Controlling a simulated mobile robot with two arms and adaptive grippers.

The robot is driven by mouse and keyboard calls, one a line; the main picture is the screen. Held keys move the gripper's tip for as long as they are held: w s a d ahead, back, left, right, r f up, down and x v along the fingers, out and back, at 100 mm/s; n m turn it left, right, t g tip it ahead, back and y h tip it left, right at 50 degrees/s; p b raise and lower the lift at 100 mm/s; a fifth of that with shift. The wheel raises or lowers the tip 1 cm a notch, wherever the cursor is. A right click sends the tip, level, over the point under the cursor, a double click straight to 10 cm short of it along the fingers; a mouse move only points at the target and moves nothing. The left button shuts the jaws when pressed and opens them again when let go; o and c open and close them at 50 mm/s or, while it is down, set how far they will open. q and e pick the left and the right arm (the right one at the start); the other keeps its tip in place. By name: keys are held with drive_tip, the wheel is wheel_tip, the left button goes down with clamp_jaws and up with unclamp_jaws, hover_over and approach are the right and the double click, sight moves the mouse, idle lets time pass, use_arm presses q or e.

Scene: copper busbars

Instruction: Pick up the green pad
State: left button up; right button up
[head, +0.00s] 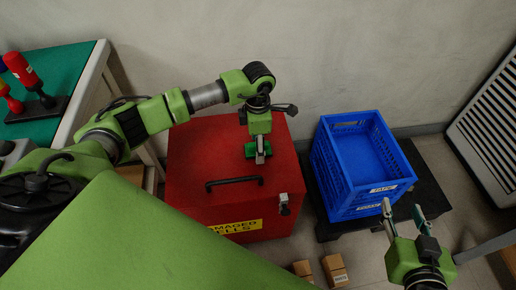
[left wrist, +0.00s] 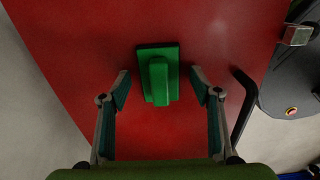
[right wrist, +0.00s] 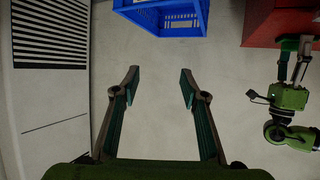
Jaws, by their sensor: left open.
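The green pad (left wrist: 172,58) is a flat green plate with a raised grip bar, lying on the lid of the red box (left wrist: 220,25). In the head view the pad (head: 250,153) shows partly, with my left gripper (head: 260,158) above it hiding some of it. In the left wrist view my left gripper (left wrist: 160,92) is open, with one finger on each side of the pad's raised bar and visible gaps on both sides. My right gripper (head: 403,212) is open and empty, in front of the blue crate; it also shows in the right wrist view (right wrist: 160,85).
The red box has a black handle (head: 233,183) and a latch (head: 284,205). An empty blue crate (head: 338,182) stands to its right on a dark stand (head: 425,178). Small cartons (head: 334,267) lie on the floor. A green-topped table (head: 75,62) holding red-handled tools is at left.

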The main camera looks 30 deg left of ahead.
use_arm(q)
drive_tip(key=c, duration=1.2)
drive_tip(key=shift+o, duration=0.2)
drive_tip(key=shift+r, duration=0.1)
drive_tip(key=shift+r, duration=0.15)
drive_tip(key=r, duration=0.1)
drive_tip(key=r+p, duration=0.1)
drive_tip(key=r, duration=0.1)
drive_tip(key=shift+s+a+r+p, duration=0.15)
drive_tip(key=shift+s+r+p, duration=0.05)
drive_tip(key=shift+r+p, duration=0.1)
drive_tip(key=s+a+r+p, duration=0.2)
drive_tip(key=s+a+r, duration=0.2)
drive_tip(key=s+r, duration=0.5)
drive_tip(key=shift+s+p, duration=0.35)
drive_tip(key=shift+s, duration=1.6)
use_arm(e)
drive_tip(key=s+d+f+g+h, duration=0.1)
drive_tip(key=s+f+g, duration=0.3)
drive_tip(key=s, duration=0.4)
drive_tip(key=s+d+f+g+h, duration=0.1)
drive_tip(key=s+d+f+g, duration=0.3)
drive_tip(key=s, duration=0.4)
drive_tip(key=shift+d+f+g+h, duration=0.25)
drive_tip(key=shift+f+g+h, duration=0.05)
drive_tip(key=shift+f+g, duration=0.35)
